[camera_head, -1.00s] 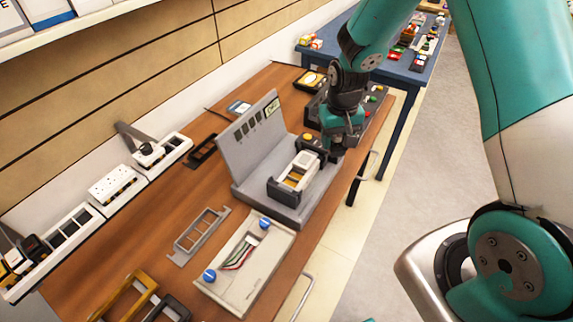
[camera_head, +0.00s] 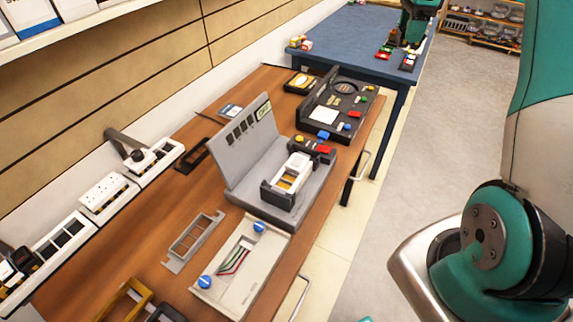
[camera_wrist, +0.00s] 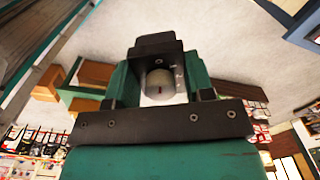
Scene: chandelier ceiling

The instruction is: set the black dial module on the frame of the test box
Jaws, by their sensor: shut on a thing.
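The grey test box (camera_head: 238,176) stands open on the wooden bench, its back panel upright. A pale frame (camera_head: 300,161) with open slots sits in a dark holder on its base. My gripper (camera_head: 404,43) is at the top of the head view, over the blue table and well apart from the test box. In the wrist view it is shut on the black dial module (camera_wrist: 155,46), whose round pale dial faces the camera between the green fingers. In the head view the module is too small to make out.
A black panel box (camera_head: 345,107) stands just behind the test box. A beige tray (camera_head: 222,296) with wires and blue knobs and a grey slotted frame (camera_head: 187,246) lie in front. The blue table (camera_head: 345,40) holds several small parts. The floor at right is clear.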

